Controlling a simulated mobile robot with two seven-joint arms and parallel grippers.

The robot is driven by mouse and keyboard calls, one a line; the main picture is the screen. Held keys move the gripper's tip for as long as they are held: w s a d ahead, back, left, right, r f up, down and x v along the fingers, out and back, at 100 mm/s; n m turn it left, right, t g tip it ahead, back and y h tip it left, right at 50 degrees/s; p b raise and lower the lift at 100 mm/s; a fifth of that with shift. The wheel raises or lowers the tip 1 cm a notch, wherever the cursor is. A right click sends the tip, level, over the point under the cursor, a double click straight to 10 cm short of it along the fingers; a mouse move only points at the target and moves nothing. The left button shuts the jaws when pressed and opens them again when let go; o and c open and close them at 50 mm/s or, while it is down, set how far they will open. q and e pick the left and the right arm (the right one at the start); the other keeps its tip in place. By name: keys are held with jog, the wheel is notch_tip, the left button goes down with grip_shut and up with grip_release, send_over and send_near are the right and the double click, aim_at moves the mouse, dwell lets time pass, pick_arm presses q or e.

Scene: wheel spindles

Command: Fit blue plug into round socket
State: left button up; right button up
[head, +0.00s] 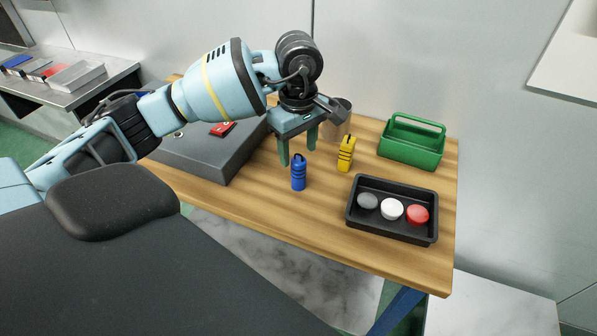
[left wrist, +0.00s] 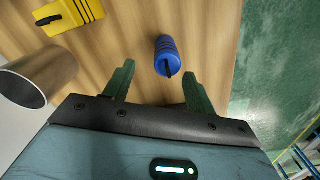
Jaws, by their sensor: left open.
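The blue plug (head: 298,174) stands upright on the wooden table, near its front edge. In the left wrist view the blue plug (left wrist: 167,56) lies just beyond and between the fingertips. My left gripper (head: 298,155) is open and empty, pointing down above and slightly behind the plug. It also shows in the left wrist view (left wrist: 157,80). A yellow plug (head: 346,154) stands to the right of the blue one. A grey block (head: 205,150) with a red piece (head: 222,128) on it lies at the left. I cannot make out the round socket clearly. My right gripper is not in view.
A black tray (head: 392,235) holds grey, white and red round pieces at the right. A green carrier (head: 412,142) stands behind it. A metal cup (head: 338,120) is behind the yellow plug. Bare wood lies in front of the blue plug.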

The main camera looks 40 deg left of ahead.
aim_at(299, 160)
pick_arm(q)
jog(key=shift+s+f, duration=0.1)
jog(key=shift+f, duration=0.1)
jog(key=f, duration=0.4)
jog(key=shift+s+d+f+p, duration=0.35)
jog(key=shift+s+f+p, duration=0.05)
jog(key=shift+c, duration=0.4)
jog(key=c, duration=1)
jog(key=shift+r, duration=0.15)
